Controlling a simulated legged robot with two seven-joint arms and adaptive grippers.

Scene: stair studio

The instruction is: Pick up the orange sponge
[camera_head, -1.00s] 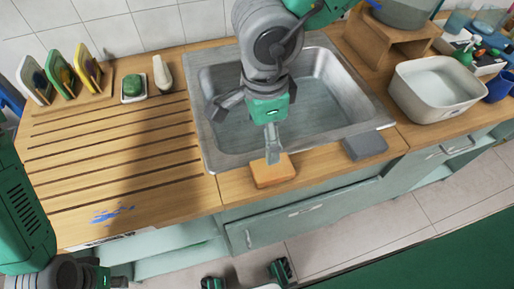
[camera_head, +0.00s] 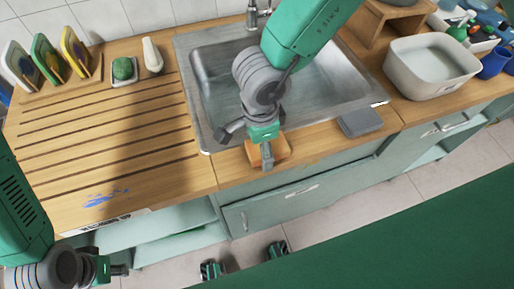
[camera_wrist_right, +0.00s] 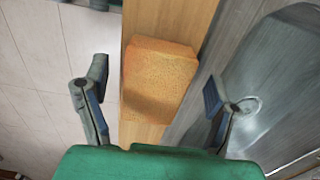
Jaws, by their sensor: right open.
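The orange sponge (camera_head: 279,148) lies on the wooden counter strip in front of the sink, partly hidden by my right gripper in the head view. My right gripper (camera_head: 248,149) is open and comes down over it from above. In the right wrist view the sponge (camera_wrist_right: 158,75) lies between the two spread fingers of the gripper (camera_wrist_right: 155,84), with a gap on each side. My left gripper (camera_head: 118,270) is at the lower left, well away from the sponge, and its fingers are too unclear to read.
The steel sink (camera_head: 205,110) lies just behind the sponge. A white basin (camera_head: 430,75) stands farther right. The counter's front edge is close to the orange sponge. The slatted drainboard (camera_head: 110,150) is mostly clear.

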